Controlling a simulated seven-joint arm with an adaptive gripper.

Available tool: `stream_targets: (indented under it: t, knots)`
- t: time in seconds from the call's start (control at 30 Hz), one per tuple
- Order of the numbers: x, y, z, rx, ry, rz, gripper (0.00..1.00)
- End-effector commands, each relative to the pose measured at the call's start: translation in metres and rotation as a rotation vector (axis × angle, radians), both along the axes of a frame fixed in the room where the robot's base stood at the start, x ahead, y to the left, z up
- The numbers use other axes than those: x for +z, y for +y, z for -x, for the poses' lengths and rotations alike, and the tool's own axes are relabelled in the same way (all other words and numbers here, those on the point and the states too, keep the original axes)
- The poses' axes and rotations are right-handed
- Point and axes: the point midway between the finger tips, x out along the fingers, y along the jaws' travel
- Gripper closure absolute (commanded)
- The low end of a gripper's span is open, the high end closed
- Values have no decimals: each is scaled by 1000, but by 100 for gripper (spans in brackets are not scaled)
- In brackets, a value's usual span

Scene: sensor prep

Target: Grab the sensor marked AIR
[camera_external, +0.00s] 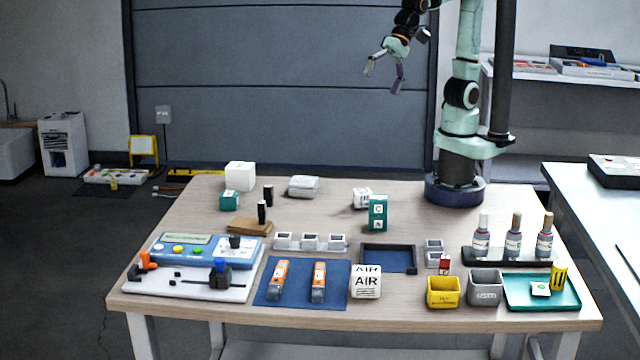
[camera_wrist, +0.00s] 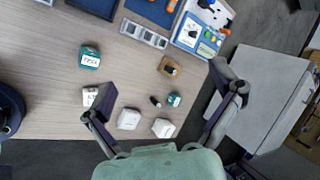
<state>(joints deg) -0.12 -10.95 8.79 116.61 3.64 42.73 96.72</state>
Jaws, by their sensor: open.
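The white block marked AIR (camera_external: 366,282) stands near the front edge of the table, just right of the blue mat, with AIR on its top and front faces. I cannot make it out in the wrist view. My gripper (camera_external: 383,79) is open and empty, raised high above the back of the table, far from the AIR block. In the wrist view my gripper (camera_wrist: 162,79) has its fingers spread wide over the back part of the table, with nothing between the pads.
A teal labelled box (camera_external: 377,213) stands behind the black-framed tray (camera_external: 411,262). Orange devices (camera_external: 279,280) lie on the blue mat (camera_external: 300,264) left of the AIR block. A yellow bin (camera_external: 443,292) and grey bin (camera_external: 485,288) stand to its right. Bottles (camera_external: 513,238) stand at right.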

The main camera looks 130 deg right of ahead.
Motion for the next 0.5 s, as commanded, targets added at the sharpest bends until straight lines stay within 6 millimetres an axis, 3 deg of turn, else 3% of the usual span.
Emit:
stream_targets:
  t: [0.03, 0.1, 0.17, 0.3, 0.4, 0.5]
  knots:
    - [-3, 15, -36, -104, -18, -86, 9]
    - [-11, 36, -79, -242, -38, -214, 9]
    - [-25, 54, -112, -338, -35, -315, 9]
    - [-82, 93, -171, -501, 28, -500, 9]
    - [-138, 115, -193, -544, 110, -556, 9]
    - [-195, 131, -195, -568, 212, -573, 9]
